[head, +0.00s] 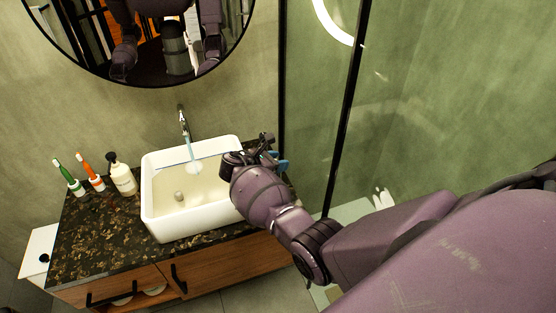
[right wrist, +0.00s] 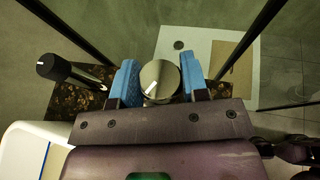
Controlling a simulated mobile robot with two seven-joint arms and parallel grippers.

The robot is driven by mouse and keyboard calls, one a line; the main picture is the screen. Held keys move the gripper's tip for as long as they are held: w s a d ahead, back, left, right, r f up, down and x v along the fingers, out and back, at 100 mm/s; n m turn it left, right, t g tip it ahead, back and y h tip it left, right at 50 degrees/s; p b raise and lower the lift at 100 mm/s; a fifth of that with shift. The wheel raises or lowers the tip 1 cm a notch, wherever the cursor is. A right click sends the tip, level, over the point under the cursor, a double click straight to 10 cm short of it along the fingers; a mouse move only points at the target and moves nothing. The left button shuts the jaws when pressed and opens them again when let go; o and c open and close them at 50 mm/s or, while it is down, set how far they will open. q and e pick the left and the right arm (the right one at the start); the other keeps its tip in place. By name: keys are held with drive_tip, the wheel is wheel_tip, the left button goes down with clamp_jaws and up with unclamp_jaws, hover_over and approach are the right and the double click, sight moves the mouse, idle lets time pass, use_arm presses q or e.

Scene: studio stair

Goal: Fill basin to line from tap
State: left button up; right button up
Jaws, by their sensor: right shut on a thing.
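The white basin (head: 152,208) stands on the dark speckled counter, and its edge also shows in the right wrist view (right wrist: 30,145). The wall tap (head: 183,118) is above its back edge, and a pale stream of water (head: 189,150) falls from it into the basin. The drain (head: 179,195) is visible; the water level is hard to tell. My right gripper (head: 275,156) is right of the basin, its blue fingers (right wrist: 160,85) shut on a round metallic knob (right wrist: 158,80) with a white mark. My left gripper is out of view.
A round mirror (head: 160,78) hangs above. A glass panel with a black frame (head: 350,110) stands to the right. The counter's front left (head: 100,250) is clear.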

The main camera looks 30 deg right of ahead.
drive_tip(key=m+g+b, duration=0.1)
drive_tip(key=g, duration=0.1)
drive_tip(key=m+g, duration=0.2)
drive_tip(key=shift+f+m+y+b, duration=0.2)
drive_tip(key=shift+m+y+b, duration=0.1)
drive_tip(key=shift+b, duration=0.05)
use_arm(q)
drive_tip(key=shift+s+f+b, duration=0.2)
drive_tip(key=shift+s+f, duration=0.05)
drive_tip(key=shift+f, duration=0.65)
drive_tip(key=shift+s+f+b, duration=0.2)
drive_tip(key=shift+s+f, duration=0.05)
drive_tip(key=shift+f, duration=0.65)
use_arm(e)
drive_tip(key=shift+s+r+m+g+y, duration=0.1)
drive_tip(key=shift+m+g+y, duration=0.2)
drive_tip(key=shift+m+g, duration=0.65)
drive_tip(key=o, duration=0.9)
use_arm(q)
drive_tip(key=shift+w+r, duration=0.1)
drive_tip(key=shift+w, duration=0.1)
use_arm(e)
drive_tip(key=shift+o, duration=0.2)
drive_tip(key=shift+a+r, duration=0.1)
